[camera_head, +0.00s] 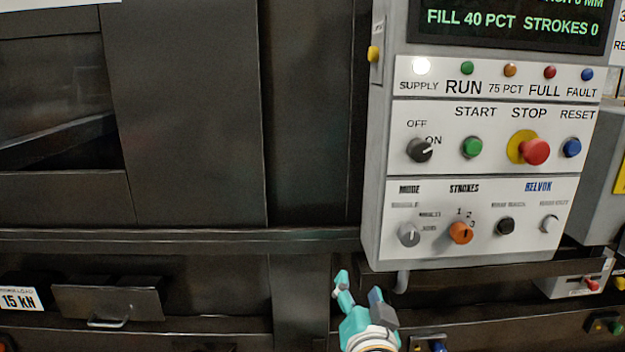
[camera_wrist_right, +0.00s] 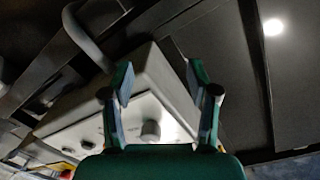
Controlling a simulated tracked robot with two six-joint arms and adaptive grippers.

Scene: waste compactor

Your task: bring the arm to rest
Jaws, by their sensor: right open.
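My right gripper (camera_head: 358,290) is open and empty in the head view, low in front of the dark machine and just below the lower left corner of the control panel (camera_head: 376,200). In the right wrist view its two teal fingers (camera_wrist_right: 160,90) stand apart with nothing between them. The underside and face of the panel box (camera_wrist_right: 165,75) show beyond the fingers, apart from them as far as I can tell. My left gripper is not in view.
The panel carries an orange strokes knob (camera_head: 461,233), a red stop button (camera_head: 536,151) and a green start button (camera_head: 472,147). A grey conduit (camera_head: 402,281) hangs below it. A ledge (camera_head: 180,241) crosses the machine. A drawer handle (camera_head: 108,322) is at lower left.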

